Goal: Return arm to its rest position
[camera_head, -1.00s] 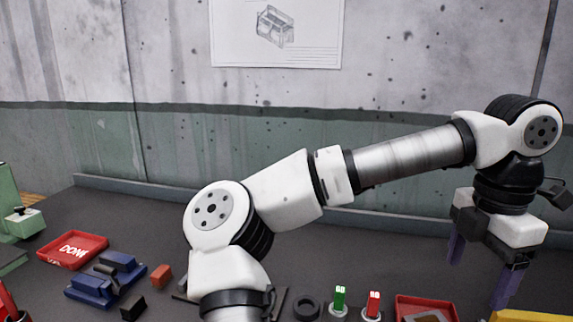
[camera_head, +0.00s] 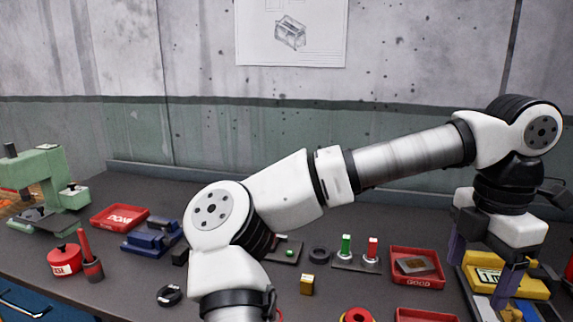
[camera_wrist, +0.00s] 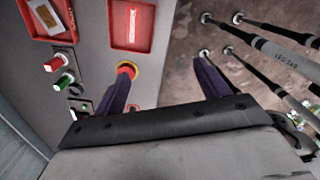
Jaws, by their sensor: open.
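My gripper (camera_head: 482,275) is at the right of the head view, at the end of my arm, pointing down with its two purple fingers apart and nothing between them. In the head view the fingers overlap the yellow block marked with dark letters (camera_head: 532,286) at the bench's right end. In the wrist view my gripper (camera_wrist: 160,85) also shows open and empty, with the bench edge and the floor beyond the fingers. My arm stretches across the head view from bottom centre to the right.
The dark bench (camera_head: 120,275) holds a red GOOD tray (camera_head: 418,282), a red DONE tray (camera_head: 119,207), a stand with green and red plugs (camera_head: 345,262), a blue fixture (camera_head: 150,243), a red can (camera_head: 63,262) and a green press (camera_head: 50,180). Several dark legs (camera_wrist: 270,50) stand on the floor.

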